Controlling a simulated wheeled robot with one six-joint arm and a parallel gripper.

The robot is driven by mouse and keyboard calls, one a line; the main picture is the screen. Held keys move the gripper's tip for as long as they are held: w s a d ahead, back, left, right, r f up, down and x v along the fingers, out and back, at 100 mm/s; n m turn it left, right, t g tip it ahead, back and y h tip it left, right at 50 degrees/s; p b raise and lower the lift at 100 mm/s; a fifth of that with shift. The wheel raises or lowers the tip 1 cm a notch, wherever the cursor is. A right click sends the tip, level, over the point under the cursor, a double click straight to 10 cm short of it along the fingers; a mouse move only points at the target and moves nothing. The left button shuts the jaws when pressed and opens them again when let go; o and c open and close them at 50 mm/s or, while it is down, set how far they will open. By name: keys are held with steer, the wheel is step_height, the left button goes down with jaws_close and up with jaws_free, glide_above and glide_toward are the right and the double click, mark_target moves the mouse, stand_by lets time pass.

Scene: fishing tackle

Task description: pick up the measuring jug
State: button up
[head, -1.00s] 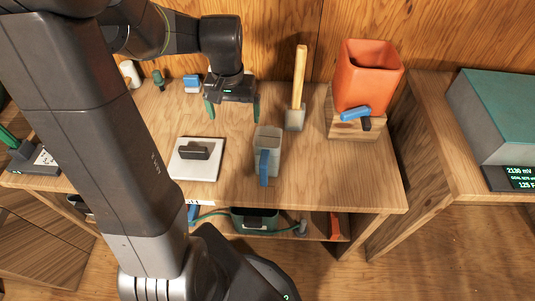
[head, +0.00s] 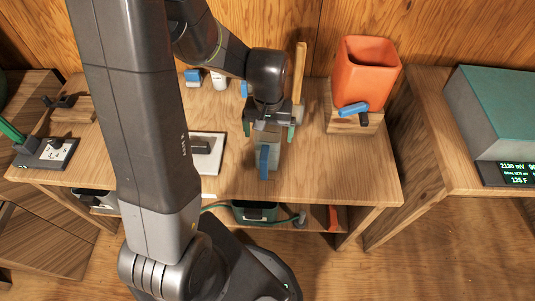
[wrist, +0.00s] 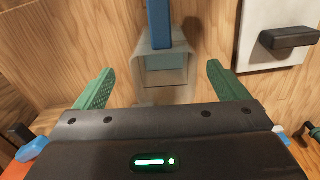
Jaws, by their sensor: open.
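The measuring jug (head: 267,158) is a grey, clear-looking vessel with a blue handle. It stands on the wooden table, its handle toward the front edge. In the wrist view the jug (wrist: 163,72) is seen from above, with the blue handle at the top of the picture. My gripper (head: 269,131) is open and empty, with green fingers. In the head view it is above and behind the jug and covers the jug's back part. In the wrist view the fingers (wrist: 160,85) lie to either side of the jug, apart from it.
A wooden-handled mallet (head: 299,75) stands close behind my gripper. An orange pot (head: 367,77) is on a wooden block at the right. A white plate with a dark handle (head: 207,152) lies left of the jug. The table right of the jug (head: 340,170) is clear.

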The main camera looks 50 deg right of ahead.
glide_above(268, 140)
steer(key=s+a, duration=0.3)
steer(key=shift+a+f+p, duration=0.1)
steer(key=shift+f+p, duration=0.35)
steer(key=shift+f, duration=2.25)
steer(key=c, duration=1.8)
steer(key=shift+o, duration=0.2)
steer(key=shift+r, duration=0.2)
